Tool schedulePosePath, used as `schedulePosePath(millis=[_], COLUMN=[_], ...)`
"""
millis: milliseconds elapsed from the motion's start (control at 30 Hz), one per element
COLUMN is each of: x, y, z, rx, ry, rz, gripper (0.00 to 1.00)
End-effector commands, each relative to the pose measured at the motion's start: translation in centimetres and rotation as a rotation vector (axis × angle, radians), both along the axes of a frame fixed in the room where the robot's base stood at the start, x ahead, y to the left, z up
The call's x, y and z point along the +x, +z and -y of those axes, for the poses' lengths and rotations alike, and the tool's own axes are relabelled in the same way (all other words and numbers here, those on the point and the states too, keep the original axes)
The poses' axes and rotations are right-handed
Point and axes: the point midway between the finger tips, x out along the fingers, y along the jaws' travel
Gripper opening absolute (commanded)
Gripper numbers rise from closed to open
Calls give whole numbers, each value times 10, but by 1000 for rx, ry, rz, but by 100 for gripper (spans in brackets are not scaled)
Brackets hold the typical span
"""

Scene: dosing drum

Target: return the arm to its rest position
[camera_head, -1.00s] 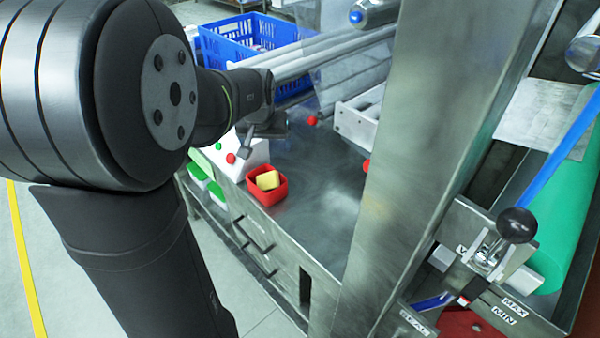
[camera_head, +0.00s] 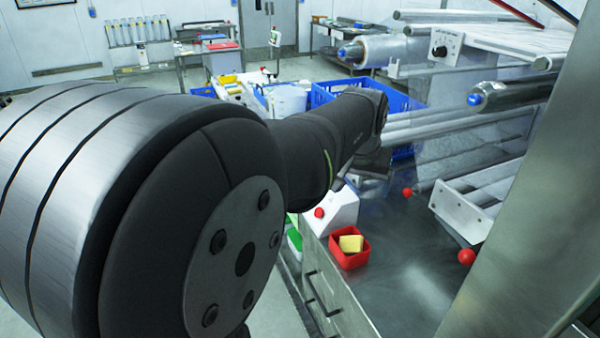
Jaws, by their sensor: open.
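My arm (camera_head: 190,200) fills the left of the head view, its large dark joint close to the camera. The forearm reaches right over the steel worktop. My gripper (camera_head: 362,172) shows partly at the arm's far end, above the worktop, behind the white control box. It is open, and I see nothing held in it. The fingertips are small and hard to make out against the dark link.
A red box (camera_head: 350,252) with a yellow block (camera_head: 351,243) stands on the steel worktop (camera_head: 405,275). A white control box (camera_head: 332,212) with a red button is beside it. Blue crates (camera_head: 345,90) stand behind. Machine rollers and a steel column (camera_head: 530,220) bound the right.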

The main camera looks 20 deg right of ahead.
Motion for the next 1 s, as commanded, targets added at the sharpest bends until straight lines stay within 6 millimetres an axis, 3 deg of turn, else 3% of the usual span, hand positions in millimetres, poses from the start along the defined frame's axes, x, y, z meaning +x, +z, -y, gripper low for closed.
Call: schedulePosePath(millis=[167, 333, 1000], x=[0, 5, 39], y=[-2, -17, -133], z=[0, 5, 39], rx=[1, 3, 3], ry=[0, 0, 1], rz=[-1, -3, -4], gripper=[88, 88, 88])
